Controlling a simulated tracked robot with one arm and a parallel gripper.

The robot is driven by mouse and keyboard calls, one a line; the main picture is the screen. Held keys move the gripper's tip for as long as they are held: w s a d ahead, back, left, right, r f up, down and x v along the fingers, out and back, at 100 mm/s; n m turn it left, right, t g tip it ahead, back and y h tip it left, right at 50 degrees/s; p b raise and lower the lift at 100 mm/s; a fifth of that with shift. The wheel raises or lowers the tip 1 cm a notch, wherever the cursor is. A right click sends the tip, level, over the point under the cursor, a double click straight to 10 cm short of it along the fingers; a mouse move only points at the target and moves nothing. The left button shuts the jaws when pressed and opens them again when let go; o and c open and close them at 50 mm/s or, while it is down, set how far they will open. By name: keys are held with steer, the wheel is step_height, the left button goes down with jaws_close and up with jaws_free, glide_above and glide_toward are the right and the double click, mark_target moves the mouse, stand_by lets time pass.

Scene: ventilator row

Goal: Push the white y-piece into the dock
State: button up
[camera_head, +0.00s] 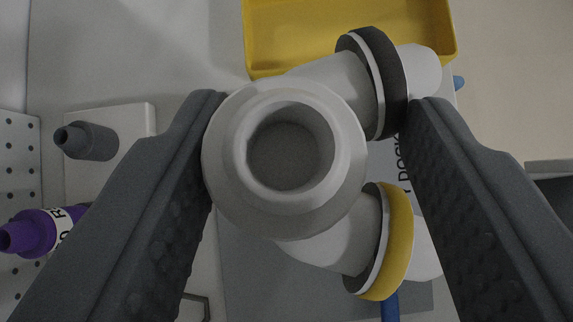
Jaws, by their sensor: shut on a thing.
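The white y-piece (225,150) fills the middle of the view, its round open mouth facing the camera. Two branches extend to the right, one with a dark grey ring (384,80) and one with a yellow ring (393,240). My gripper (318,102) is shut on the y-piece, one finger on each side. The left finger lies against its round body; the right finger's contact is hard to see. Behind it is a grey surface with partly hidden lettering that seems to read DOCK (400,165). The y-piece hides most of the dock, so I cannot tell whether they touch.
A yellow tray (290,68) lies at the top. At left are a grey connector (90,141) on a pale block (133,117), a purple connector (30,234) and a perforated panel (18,165).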

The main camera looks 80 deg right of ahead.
mark_target(312, 185)
steer(key=shift+f+b, duration=2.4)
steer(key=shift+f, duration=0.15)
steer(key=shift+r, duration=0.15)
steer(key=shift+p, duration=0.3)
steer(key=shift+a+g+p, duration=0.15)
steer(key=shift+g+p, duration=0.15)
steer(key=shift+p, duration=1.15)
steer(key=shift+s+f, duration=0.1)
steer(key=shift+f, duration=1)
steer(key=shift+c, duration=0.7)
steer(key=o, duration=1.6)
